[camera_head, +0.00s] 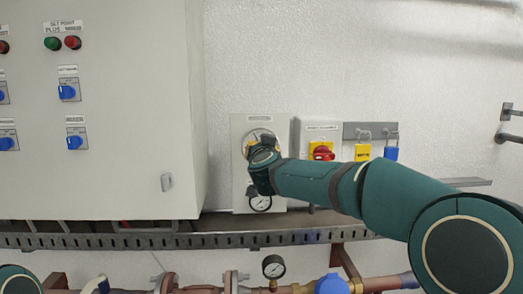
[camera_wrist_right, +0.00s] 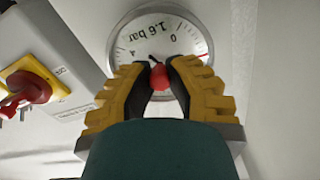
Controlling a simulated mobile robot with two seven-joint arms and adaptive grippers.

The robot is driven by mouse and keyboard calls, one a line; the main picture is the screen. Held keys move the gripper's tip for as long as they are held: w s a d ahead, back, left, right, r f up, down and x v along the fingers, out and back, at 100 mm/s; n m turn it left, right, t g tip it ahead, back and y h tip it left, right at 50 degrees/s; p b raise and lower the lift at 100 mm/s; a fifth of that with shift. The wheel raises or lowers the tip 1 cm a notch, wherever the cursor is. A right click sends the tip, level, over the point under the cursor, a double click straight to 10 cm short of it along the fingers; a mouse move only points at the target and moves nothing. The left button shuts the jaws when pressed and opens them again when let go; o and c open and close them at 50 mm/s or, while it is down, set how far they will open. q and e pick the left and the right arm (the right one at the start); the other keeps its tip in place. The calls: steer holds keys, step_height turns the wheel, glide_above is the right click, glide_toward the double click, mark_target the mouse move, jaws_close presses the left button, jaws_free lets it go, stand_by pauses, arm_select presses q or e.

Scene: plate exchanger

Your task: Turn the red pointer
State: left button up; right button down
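A round white gauge marked "1.6 bar" (camera_wrist_right: 160,38) is at the top of the right wrist view. The red pointer knob (camera_wrist_right: 160,77) stands out at its centre. My right gripper (camera_wrist_right: 161,66) has its yellow-and-black fingers on both sides of the knob, and they appear closed on it. A thin dark needle shows just above the fingertips. In the head view the upper gauge (camera_head: 259,133) is on a pale panel, largely covered by my right gripper (camera_head: 262,141), and the knob is hidden. My left gripper is not clearly seen.
A lower gauge (camera_head: 260,203) sits just below my right gripper. To the right are a red rotary switch on yellow (camera_head: 322,151), a yellow padlock (camera_head: 363,152) and a blue padlock (camera_head: 391,153). A grey cabinet (camera_head: 130,180) stands left; a perforated rail (camera_head: 200,240) and pipes run below.

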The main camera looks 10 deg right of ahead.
stand_by(0.4)
steer(key=m, duration=0.2)
steer(key=shift+m, duration=0.4)
steer(key=m, duration=0.2)
steer(key=shift+m, duration=0.4)
steer(key=m, duration=0.2)
steer(key=shift+m+b, duration=0.3)
steer(key=shift+b, duration=0.05)
steer(key=shift+m+b, duration=0.55)
steer(key=shift+m, duration=1.55)
steer(key=c, duration=0.9)
jaws_free()
steer(key=shift+o, duration=0.2)
